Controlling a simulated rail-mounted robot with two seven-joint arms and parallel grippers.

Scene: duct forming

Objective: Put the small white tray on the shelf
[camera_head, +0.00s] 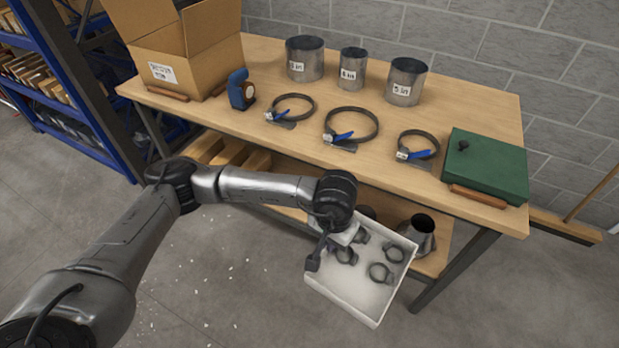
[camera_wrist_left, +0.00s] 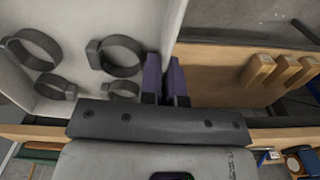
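The small white tray (camera_head: 345,291) is off the floor in front of the workbench, with several dark ring clamps (camera_head: 381,272) lying in it. It looks tilted in the head view. My left gripper (camera_wrist_left: 166,82) has its purple fingers on either side of the tray's wall in the left wrist view, shut on it. The tray's inside also shows in that view (camera_wrist_left: 75,20). In the head view my left wrist covers the gripped edge. The workbench's lower wooden shelf (camera_head: 432,262) is behind the tray and partly hidden. My right gripper is not in view.
The workbench top (camera_head: 300,150) holds a cardboard box (camera_head: 185,60), metal ducts (camera_head: 406,82), large clamps (camera_head: 350,125) and a green case (camera_head: 487,168). A metal cone (camera_head: 421,232) stands on the lower shelf beside the tray. A blue rack (camera_head: 60,60) stands left. Wooden blocks (camera_wrist_left: 285,70) show in the wrist view.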

